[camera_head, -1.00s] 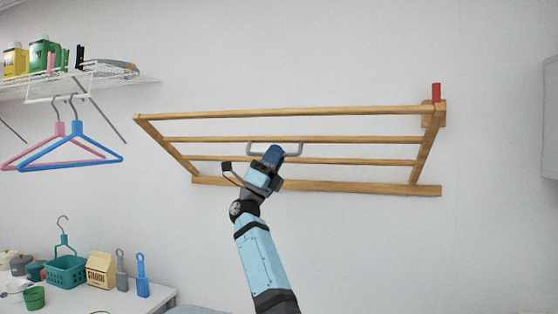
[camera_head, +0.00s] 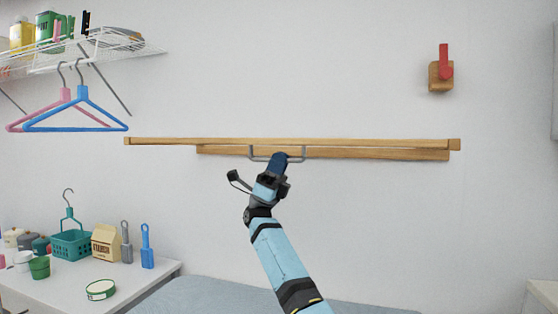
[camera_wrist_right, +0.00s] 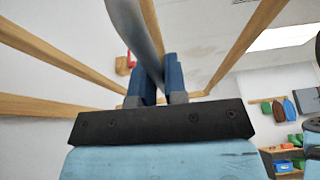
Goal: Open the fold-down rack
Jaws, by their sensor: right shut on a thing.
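The wooden fold-down rack (camera_head: 340,143) stands out from the wall and is seen edge-on in the head view, its bars lined up as one thin strip. Its wall rail (camera_head: 420,154) shows just below. A grey metal handle (camera_head: 303,153) hangs at the rack's front. My right gripper (camera_head: 279,158) is shut on the handle (camera_wrist_right: 136,28); its blue fingers (camera_wrist_right: 160,80) close around the grey bar in the wrist view. A red latch (camera_head: 446,62) on a wooden block sits on the wall above right, apart from the rack. My left gripper is not in view.
A wire shelf (camera_head: 95,50) with hangers (camera_head: 80,105) is on the left wall. A white table (camera_head: 140,275) with a teal basket (camera_head: 72,245) and small items stands lower left.

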